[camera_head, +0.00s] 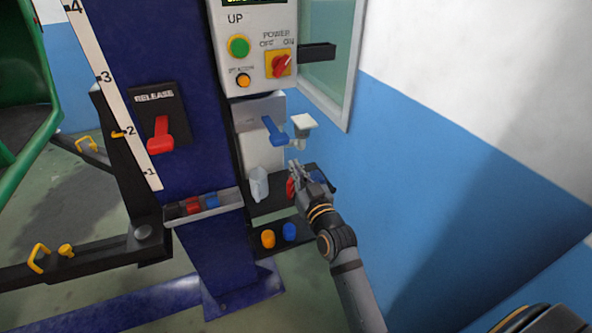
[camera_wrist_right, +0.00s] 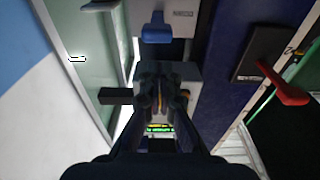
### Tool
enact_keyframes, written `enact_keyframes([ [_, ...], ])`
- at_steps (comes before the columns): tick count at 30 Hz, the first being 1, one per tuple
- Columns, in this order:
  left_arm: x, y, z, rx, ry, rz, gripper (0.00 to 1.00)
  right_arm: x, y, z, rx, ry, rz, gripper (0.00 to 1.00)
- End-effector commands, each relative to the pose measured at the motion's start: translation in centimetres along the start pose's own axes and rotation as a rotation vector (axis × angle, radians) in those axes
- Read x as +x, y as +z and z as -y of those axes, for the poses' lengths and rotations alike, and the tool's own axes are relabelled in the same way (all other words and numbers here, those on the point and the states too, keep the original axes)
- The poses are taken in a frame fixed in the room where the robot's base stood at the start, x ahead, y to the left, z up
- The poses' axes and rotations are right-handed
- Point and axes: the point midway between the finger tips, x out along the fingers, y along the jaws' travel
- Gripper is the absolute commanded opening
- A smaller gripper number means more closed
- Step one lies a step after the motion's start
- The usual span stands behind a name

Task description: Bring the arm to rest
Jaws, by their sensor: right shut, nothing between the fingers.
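My right gripper (camera_head: 296,172) is shut and empty in the head view. It is in front of the lower shelf, below a blue lever (camera_head: 274,130) and a white-topped fitting (camera_head: 303,124). A red item (camera_head: 291,188) shows right beside its fingers; I cannot tell if they touch. In the right wrist view the shut fingers (camera_wrist_right: 160,100) cover part of the control box (camera_wrist_right: 187,75), and the blue lever (camera_wrist_right: 156,28) shows above them. My left gripper is not in view.
The blue column carries a red release lever (camera_head: 161,135) and a control box (camera_head: 228,75) with a green button and red switch. A tray (camera_head: 206,205) holds small coloured parts. Orange (camera_head: 268,239) and blue (camera_head: 290,232) pieces sit on a lower shelf. The wall at right is clear.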

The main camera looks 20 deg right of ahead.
Motion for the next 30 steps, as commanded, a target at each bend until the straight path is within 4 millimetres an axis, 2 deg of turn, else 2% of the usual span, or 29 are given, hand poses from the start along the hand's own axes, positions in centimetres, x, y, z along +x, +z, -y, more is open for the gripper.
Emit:
enact_keyframes([
  [14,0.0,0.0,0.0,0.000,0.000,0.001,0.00,0.0,0.1,0.0,0.000,0.000,0.000,0.00],
  [17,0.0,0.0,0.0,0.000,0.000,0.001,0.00,0.1,2.0,0.0,-0.001,-0.002,0.036,0.00],
  [20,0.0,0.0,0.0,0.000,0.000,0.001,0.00,-0.1,7.7,0.1,-0.002,-0.006,0.142,0.00],
  [21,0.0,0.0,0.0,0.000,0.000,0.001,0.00,-0.4,11.0,0.1,-0.002,-0.008,0.202,0.00],
  [23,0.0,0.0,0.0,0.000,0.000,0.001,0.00,-1.5,16.3,0.1,-0.003,-0.010,0.301,0.00],
  [24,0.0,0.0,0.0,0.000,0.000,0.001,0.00,-2.5,19.9,0.1,-0.004,-0.011,0.368,0.00],
  [26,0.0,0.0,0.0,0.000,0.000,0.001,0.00,-4.4,24.9,-0.1,-0.006,-0.011,0.466,0.00],
  [27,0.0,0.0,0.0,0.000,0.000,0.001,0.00,-6.0,28.2,-0.3,-0.007,-0.010,0.531,0.00],
  [29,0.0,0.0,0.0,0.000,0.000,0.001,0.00,-8.6,32.9,-0.5,-0.011,-0.009,0.628,0.00],
  [30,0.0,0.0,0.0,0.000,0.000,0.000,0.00,-10.7,35.8,-0.8,-0.012,-0.007,0.692,0.00],
])
